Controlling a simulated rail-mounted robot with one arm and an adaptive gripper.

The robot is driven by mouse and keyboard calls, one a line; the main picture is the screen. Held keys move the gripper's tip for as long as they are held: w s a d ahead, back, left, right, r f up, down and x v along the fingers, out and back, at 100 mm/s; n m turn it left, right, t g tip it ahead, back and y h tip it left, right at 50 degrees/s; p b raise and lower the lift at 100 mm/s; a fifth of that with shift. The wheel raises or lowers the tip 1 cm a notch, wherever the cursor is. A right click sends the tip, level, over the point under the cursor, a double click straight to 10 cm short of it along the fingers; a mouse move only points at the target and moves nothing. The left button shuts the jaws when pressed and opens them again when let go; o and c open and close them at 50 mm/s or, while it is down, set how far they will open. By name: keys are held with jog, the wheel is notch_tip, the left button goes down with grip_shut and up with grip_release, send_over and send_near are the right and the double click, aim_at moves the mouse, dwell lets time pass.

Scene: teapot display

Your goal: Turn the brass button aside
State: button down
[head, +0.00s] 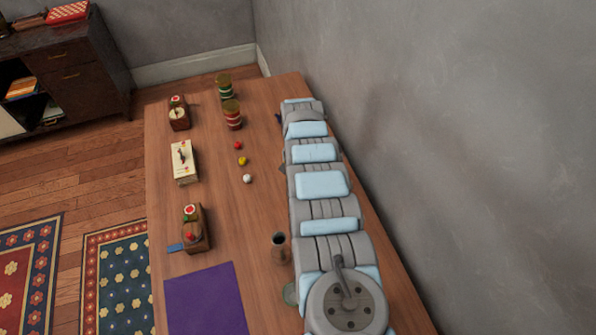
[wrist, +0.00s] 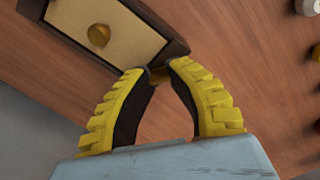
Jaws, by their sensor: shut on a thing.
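In the wrist view a dark wooden box with a cream panel (wrist: 125,28) stands on the table, and a round brass knob (wrist: 98,36) sits on the panel. My gripper (wrist: 159,74) has its two yellow-and-black fingers closed together at the box's near edge. A small brass piece, which looks like the brass button (wrist: 159,76), shows between the fingertips. It is mostly covered by them, so I cannot tell which way it is turned.
On the wooden table (head: 225,225) stand two striped tins (head: 232,115), several small boxes (head: 184,162), and red, yellow and white balls (head: 243,161). A purple mat (head: 205,300) and a brown cup (head: 280,248) are nearer. A grey wall (head: 480,130) rises to the right.

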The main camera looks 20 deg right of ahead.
dwell(0.5)
jog(key=c, duration=0.9)
grip_release()
jog(key=shift+r, duration=0.2)
jog(key=shift+r, duration=5.85)
